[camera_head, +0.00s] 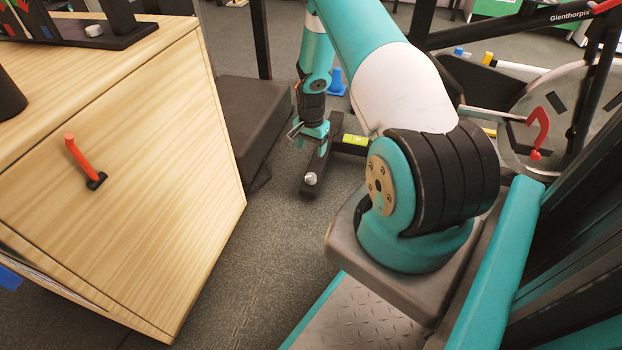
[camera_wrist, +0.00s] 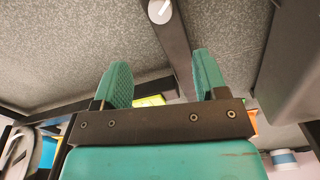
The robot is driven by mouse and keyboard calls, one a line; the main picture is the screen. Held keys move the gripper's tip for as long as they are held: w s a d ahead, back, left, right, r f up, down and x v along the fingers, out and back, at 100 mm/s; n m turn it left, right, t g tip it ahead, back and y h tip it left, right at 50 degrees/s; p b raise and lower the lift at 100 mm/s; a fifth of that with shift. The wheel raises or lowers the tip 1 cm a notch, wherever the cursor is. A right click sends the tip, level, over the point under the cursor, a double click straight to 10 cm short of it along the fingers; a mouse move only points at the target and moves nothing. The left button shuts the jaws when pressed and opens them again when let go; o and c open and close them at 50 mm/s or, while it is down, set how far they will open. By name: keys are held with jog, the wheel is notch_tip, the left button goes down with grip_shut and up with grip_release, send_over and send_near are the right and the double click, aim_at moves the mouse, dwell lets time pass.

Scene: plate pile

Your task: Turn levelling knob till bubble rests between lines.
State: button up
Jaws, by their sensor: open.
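A silver levelling knob (camera_head: 311,179) sits on the end of a dark bar (camera_head: 314,160) low over the grey floor. It also shows at the top of the wrist view (camera_wrist: 160,11). A yellow-green level vial (camera_head: 355,140) lies on a dark crosspiece right of the bar; its edge shows behind my fingers in the wrist view (camera_wrist: 148,101). The bubble and its lines are too small to read. My gripper (camera_wrist: 160,65) is open and empty, with green pads either side of the bar in that view. The knob is beyond the fingertips, apart from them.
A wooden cabinet (camera_head: 120,150) with a red handle (camera_head: 84,158) fills the left. A dark padded bench (camera_head: 243,115) stands behind it. A round plate with a red clamp (camera_head: 538,133) and black frame bars are at right. Floor in front of the knob is clear.

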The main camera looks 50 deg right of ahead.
aim_at(311, 176)
notch_tip(311, 176, down, 14)
jog(key=b, duration=0.6)
jog(key=shift+r+b, duration=0.2)
jog(key=shift+b, duration=0.15)
jog(key=c, duration=0.9)
